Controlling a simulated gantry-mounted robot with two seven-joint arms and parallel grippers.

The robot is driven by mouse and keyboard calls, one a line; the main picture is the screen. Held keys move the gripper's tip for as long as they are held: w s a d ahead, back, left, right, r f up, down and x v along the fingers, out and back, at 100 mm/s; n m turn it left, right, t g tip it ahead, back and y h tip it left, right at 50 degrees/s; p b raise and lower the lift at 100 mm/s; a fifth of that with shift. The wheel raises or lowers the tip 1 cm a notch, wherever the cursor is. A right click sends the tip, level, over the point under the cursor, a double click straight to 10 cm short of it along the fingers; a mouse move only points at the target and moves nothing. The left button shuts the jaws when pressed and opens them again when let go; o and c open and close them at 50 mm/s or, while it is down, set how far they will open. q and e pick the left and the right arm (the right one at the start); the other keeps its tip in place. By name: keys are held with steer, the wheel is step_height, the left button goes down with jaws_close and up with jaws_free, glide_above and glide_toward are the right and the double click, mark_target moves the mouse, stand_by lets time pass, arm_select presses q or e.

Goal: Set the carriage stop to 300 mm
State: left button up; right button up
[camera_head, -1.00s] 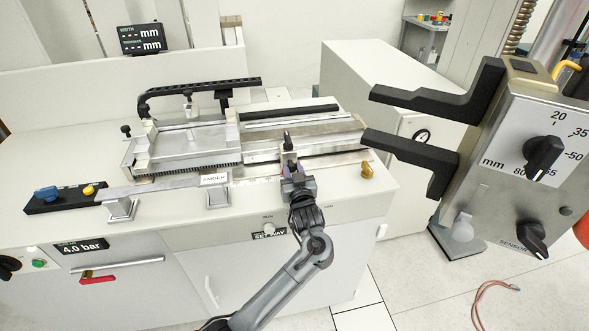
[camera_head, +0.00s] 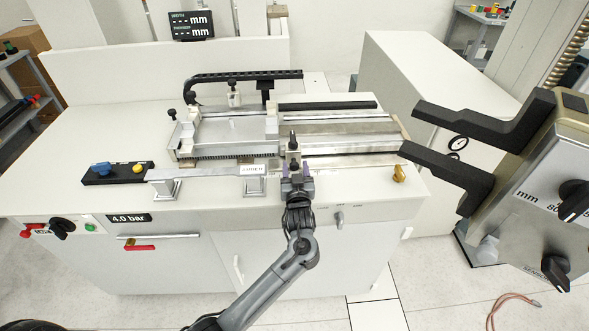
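The carriage stop (camera_head: 292,148) is a small upright metal block with a dark top pin, standing on the front rail (camera_head: 350,161) of the bench fixture. It is just right of the right end of the flat metal carriage (camera_head: 232,131). My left gripper (camera_head: 296,176) reaches up from the front, its purple-tinted fingertips at the lower part of the stop. It appears shut on the stop, though the contact is small and partly hidden. Scale marks and a stop reading are too small to read. My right gripper is out of view.
A brass knob (camera_head: 399,173) stands at the right front. A large unit with two black prongs (camera_head: 480,110) juts in from the right. The display (camera_head: 191,25) shows dashes.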

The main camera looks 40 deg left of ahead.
arm_select(q)
steer(key=shift+d, duration=0.1)
steer(key=v, duration=1)
steer(key=shift+s+d+p, duration=0.2)
steer(key=shift+s+p, duration=0.05)
steer(key=shift+p, duration=0.2)
steer(key=shift+r, duration=0.1)
